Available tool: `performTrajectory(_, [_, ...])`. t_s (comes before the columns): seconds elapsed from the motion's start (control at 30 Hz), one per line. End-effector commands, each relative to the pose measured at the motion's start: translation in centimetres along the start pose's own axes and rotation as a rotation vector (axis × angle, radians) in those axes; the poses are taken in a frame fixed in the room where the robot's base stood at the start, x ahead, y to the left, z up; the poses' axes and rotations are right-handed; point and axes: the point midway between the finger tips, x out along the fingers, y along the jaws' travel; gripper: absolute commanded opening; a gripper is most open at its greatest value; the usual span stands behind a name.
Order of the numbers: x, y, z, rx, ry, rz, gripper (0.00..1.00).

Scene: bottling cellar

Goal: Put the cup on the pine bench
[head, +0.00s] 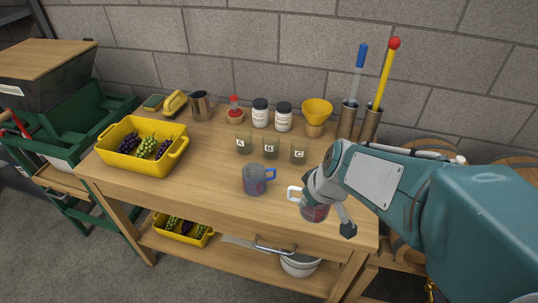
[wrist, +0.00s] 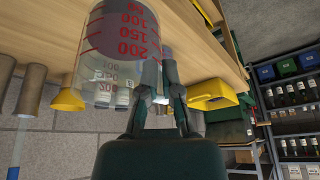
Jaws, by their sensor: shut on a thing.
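A clear measuring cup with red markings and a white handle (head: 314,213) is in my gripper (head: 322,198), near the front right part of the pine bench (head: 215,172). The cup fills the upper left of the wrist view (wrist: 118,35), where it appears upside down. My gripper's fingers (wrist: 160,76) are closed at its handle side. My gripper hides part of the cup in the head view. I cannot tell whether its base touches the bench. A second measuring cup with a blue handle (head: 256,180) stands on the bench to the left.
Three labelled glasses (head: 271,148) stand behind the cups. A yellow funnel (head: 317,112), white-labelled jars (head: 260,114) and metal cylinders with tall rods (head: 348,118) line the back. A yellow grape crate (head: 127,162) sits at left.

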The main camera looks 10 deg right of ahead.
Motion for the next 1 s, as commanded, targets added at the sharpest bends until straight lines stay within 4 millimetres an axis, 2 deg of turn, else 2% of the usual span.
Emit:
performTrajectory(0.4, [5.1, 3.7, -4.2, 0.003, -0.003, -0.001, 0.00])
performTrajectory(0.7, [10.0, 5.6, -5.3, 0.004, -0.003, 0.000, 0.00])
performTrajectory(1.0, [12.7, 6.4, -5.6, 0.004, -0.003, -0.002, 0.00])
